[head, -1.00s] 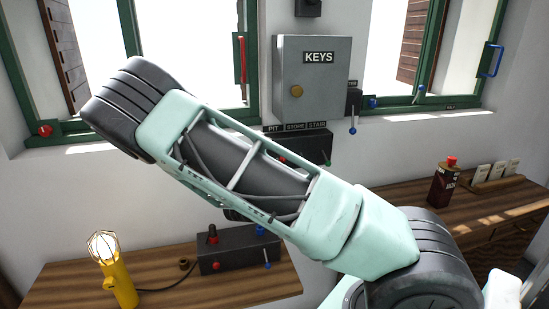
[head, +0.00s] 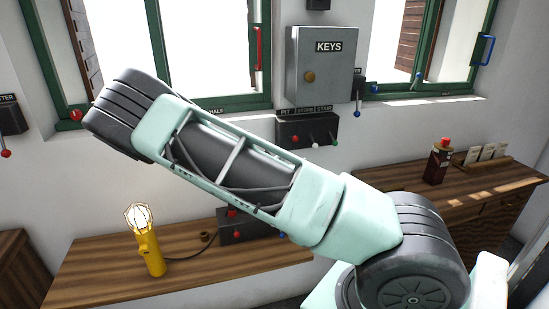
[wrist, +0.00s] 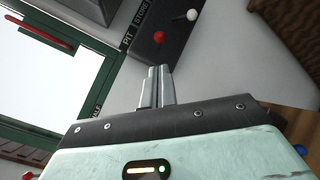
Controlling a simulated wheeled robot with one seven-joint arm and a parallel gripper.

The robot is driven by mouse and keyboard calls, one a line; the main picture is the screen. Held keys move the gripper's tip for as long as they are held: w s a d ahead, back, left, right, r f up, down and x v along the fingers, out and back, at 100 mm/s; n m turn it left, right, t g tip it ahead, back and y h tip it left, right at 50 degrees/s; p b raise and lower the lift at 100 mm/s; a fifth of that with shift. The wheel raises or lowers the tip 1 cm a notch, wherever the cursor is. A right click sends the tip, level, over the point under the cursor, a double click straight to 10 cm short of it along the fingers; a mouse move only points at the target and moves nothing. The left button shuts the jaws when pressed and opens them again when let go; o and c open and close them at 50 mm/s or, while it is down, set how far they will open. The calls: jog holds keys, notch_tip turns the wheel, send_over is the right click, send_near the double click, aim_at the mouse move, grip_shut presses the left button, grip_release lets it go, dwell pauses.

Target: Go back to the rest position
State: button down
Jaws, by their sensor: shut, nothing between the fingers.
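My gripper (wrist: 156,88) shows in the wrist view, its two metal fingers together with nothing between them. The fingers point toward the wall, just below a dark switch box (wrist: 170,30) with PIT and STORE labels, and look apart from it. In the head view my folded arm crosses the middle and hides the gripper. The same switch box (head: 306,130) shows above the arm, with levers tipped red, white and green.
A yellow caged lamp (head: 149,240) stands on the left wooden bench, its cord running to a dark control box (head: 238,234) partly behind my arm. A grey KEYS cabinet (head: 322,68) hangs between green-framed windows. A dark red-capped can (head: 438,165) stands on the right bench.

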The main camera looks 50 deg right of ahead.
jog(key=shift+s+a, duration=0.15)
jog(key=shift+a, duration=0.25)
dwell(0.3)
